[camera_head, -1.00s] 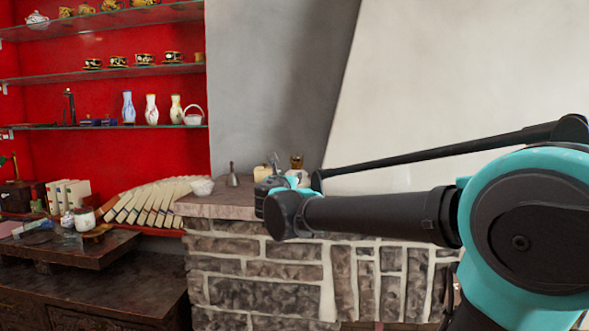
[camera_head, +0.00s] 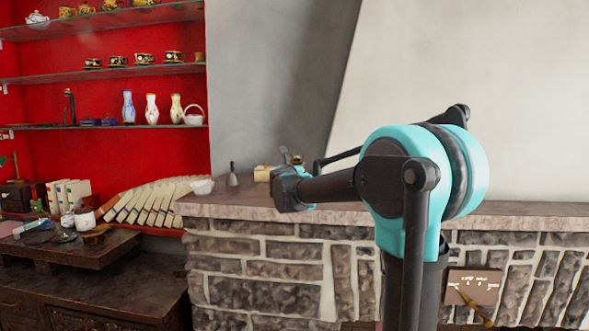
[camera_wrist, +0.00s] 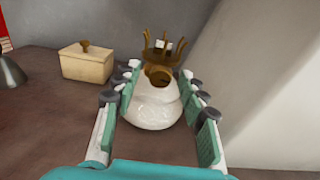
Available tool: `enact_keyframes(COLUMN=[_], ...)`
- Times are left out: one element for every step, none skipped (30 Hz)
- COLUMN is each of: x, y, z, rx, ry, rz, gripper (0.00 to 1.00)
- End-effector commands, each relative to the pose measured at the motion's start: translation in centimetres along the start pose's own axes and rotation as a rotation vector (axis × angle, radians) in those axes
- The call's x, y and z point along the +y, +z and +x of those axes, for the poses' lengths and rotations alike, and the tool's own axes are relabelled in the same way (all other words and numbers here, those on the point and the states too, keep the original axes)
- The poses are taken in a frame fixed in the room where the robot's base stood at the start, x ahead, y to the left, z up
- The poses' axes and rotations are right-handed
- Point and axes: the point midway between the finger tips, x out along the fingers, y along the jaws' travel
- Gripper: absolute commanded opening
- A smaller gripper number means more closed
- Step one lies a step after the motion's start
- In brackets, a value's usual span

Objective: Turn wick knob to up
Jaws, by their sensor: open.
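An oil lamp with a glossy white round body (camera_wrist: 155,107) and a brass burner top (camera_wrist: 161,48) is at the middle of the wrist view. A round brass wick knob (camera_wrist: 159,76) sits on its near side, facing the camera. My gripper (camera_wrist: 161,82) is open, with one finger on each side of the lamp and the knob between the fingertips. I cannot tell whether the fingers touch the lamp. In the head view, my wrist and arm mostly hide the lamp above the stone ledge.
The lamp stands on a stone ledge (camera_head: 235,208) with a wall close behind. A cream box with a brown knob (camera_wrist: 87,64) is at the left, and a grey metal bell (camera_wrist: 10,72) is farther left. Red shelves with vases and cups are at the far left.

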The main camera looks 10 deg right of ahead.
Motion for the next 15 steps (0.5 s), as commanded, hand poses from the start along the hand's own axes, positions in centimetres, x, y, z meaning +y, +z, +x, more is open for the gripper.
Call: enact_keyframes(x=[0.0, 0.0, 0.0, 0.0, 0.0, 0.0, 0.01, 0.01, 0.0, 0.01, 0.01, 0.01, 0.01, 0.01, 0.01], y=[0.0, 0.0, 0.0, 0.0, 0.0, 0.0, 0.0, 0.0, 0.0, 0.0, 0.0, 0.0, 0.0, 0.0, 0.0], z=[0.03, 0.03, 0.02, 0.02, 0.01, 0.01, 0.0, 0.0, 0.0, 0.0, -0.01, -0.01, -0.01, -0.01, -0.01], rx=[0.0, 0.0, 0.0, 0.0, 0.0, 0.0, 0.0, 0.0, 0.0, 0.0, 0.0, 0.0, 0.0, 0.0, 0.0], ry=[0.0, 0.0, 0.0, 0.0, 0.0, 0.0, 0.0, 0.0, 0.0, 0.0, 0.0, 0.0, 0.0, 0.0, 0.0], rz=[0.0, 0.0, 0.0, 0.0, 0.0, 0.0, 0.0, 0.0, 0.0, 0.0, 0.0, 0.0, 0.0, 0.0, 0.0], gripper=[0.42, 0.42, 0.42, 0.42, 0.42, 0.42, 0.38, 0.35, 0.3, 0.26, 0.22, 0.17, 0.14, 0.1, 0.05])
